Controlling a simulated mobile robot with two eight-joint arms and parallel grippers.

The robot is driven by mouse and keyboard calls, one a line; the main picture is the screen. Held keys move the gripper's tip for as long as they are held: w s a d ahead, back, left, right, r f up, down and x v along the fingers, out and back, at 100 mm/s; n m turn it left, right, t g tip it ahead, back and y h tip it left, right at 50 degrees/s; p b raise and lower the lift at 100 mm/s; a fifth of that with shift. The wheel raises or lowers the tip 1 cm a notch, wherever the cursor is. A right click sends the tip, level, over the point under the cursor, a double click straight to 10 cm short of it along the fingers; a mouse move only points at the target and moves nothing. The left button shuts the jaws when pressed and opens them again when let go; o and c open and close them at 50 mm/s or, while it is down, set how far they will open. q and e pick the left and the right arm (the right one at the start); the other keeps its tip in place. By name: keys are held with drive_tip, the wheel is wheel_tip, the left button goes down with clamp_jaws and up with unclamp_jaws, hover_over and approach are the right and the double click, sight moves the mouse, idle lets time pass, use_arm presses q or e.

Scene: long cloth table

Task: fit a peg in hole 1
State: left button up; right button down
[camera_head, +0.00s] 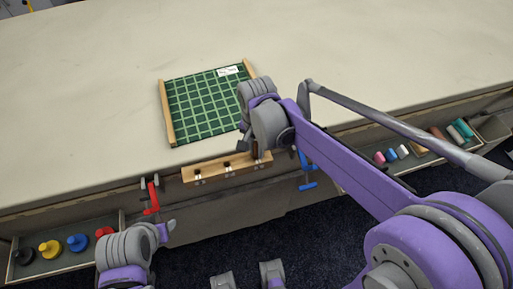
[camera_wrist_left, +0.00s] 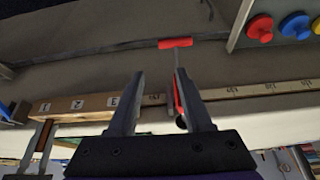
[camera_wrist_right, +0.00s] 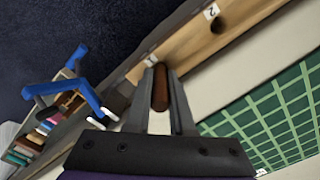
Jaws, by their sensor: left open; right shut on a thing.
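The wooden block (camera_head: 215,170) with numbered holes sits at the table's front edge. Its labels 1, 2 and 3 show in the left wrist view (camera_wrist_left: 90,104). My right gripper (camera_head: 252,150) is shut on a brown peg (camera_wrist_right: 160,88), at the block's label 1 end. The peg and fingers cover hole 1 (camera_wrist_right: 150,60) near its label, so I cannot tell whether the peg tip is inside. Hole 2 (camera_wrist_right: 217,25) is empty. My left gripper (camera_wrist_left: 158,98) is open and empty, low in front of the table on the left.
A red clamp (camera_head: 152,198) and a blue clamp (camera_head: 307,170) flank the block. A green gridded board (camera_head: 205,105) lies behind it. A left drawer holds coloured knobbed pieces (camera_head: 50,248); a right drawer holds several coloured pegs (camera_head: 403,151). The rear tabletop is clear.

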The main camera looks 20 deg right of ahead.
drive_tip(key=shift+f, duration=0.2)
drive_tip(key=c, duration=0.8)
unclamp_jaws()
drive_tip(key=shift+r, duration=0.2)
drive_tip(key=shift+r, duration=0.3)
wheel_tip(320, 180, up, 12)
drive_tip(key=shift+f+p, duration=0.25)
drive_tip(key=shift+p, duration=0.4)
drive_tip(key=s+d+f+n+t, duration=0.1)
drive_tip(key=s+d+f+n, duration=0.1)
drive_tip(key=s+f+n, duration=0.1)
drive_tip(key=s+d+f+n+t, duration=0.2)
drive_tip(key=s+f, duration=0.3)
drive_tip(key=s, duration=0.2)
drive_tip(key=s+d+f+n+t, duration=0.2)
drive_tip(key=s+f+n, duration=0.1)
drive_tip(key=s+f, duration=0.1)
drive_tip(key=shift+s+d+f+n, duration=0.15)
drive_tip(key=shift+s+d+n, duration=0.15)
drive_tip(key=shift+s, duration=0.2)
